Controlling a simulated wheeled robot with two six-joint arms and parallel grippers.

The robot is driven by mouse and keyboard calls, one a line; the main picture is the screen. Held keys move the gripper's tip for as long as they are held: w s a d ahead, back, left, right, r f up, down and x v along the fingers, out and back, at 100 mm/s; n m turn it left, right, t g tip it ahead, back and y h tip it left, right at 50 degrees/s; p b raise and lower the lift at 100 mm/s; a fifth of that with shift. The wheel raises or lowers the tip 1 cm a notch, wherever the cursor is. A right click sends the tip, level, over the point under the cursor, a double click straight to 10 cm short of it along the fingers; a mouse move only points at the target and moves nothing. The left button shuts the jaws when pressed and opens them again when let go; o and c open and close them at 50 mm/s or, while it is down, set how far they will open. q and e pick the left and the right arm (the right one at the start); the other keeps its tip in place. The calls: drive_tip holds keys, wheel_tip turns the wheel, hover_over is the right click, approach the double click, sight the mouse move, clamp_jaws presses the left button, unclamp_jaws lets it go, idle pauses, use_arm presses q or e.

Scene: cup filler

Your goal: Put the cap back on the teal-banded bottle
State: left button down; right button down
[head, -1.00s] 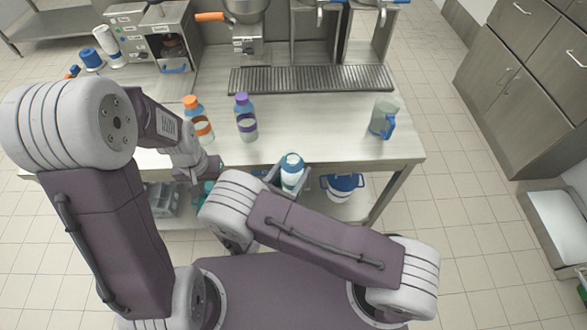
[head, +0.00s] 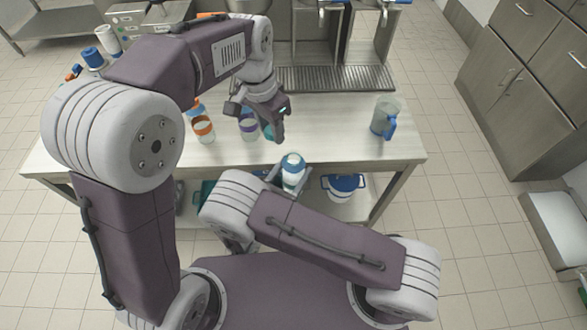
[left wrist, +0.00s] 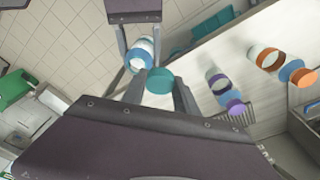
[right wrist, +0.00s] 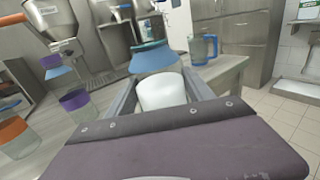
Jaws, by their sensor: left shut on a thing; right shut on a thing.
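The teal-banded bottle (head: 292,172) is held at the table's front edge by my right gripper (head: 288,178). In the right wrist view the bottle (right wrist: 160,92) has a white lower part and a blue upper part between the fingers. My left gripper (head: 262,122) is shut on the teal cap (head: 268,132), above the table and up and left of the bottle in the head view. In the left wrist view the cap (left wrist: 160,80) sits between the fingertips, with the uncapped bottle (left wrist: 140,52) beyond it, apart from it.
An orange-banded bottle (head: 203,127) and a purple-banded bottle (head: 248,130) stand on the table (head: 335,138), partly behind my left arm. A blue-handled jug (head: 384,117) stands at the right. A blue and white container (head: 343,187) is on the lower shelf.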

use_arm(q)
drive_tip(key=m, duration=0.1)
approach(297, 153)
drive_tip(key=shift+w+a+f, duration=0.2)
drive_tip(key=shift+w+f, duration=0.1)
drive_tip(key=shift+f, duration=0.15)
drive_tip(key=shift+s+d+m, duration=0.1)
drive_tip(key=shift+s+m, duration=0.1)
drive_tip(key=shift+m, duration=0.1)
drive_tip(key=shift+w, duration=0.1)
drive_tip(key=shift+f, duration=2)
drive_tip(key=h, duration=0.1)
drive_tip(key=t+h, duration=0.1)
drive_tip(key=shift+s+a+f+h, duration=0.25)
drive_tip(key=shift+a+f+h, duration=0.05)
drive_tip(key=shift+a+f, duration=0.1)
drive_tip(key=shift+d, duration=0.1)
drive_tip(key=shift+w+d, duration=0.1)
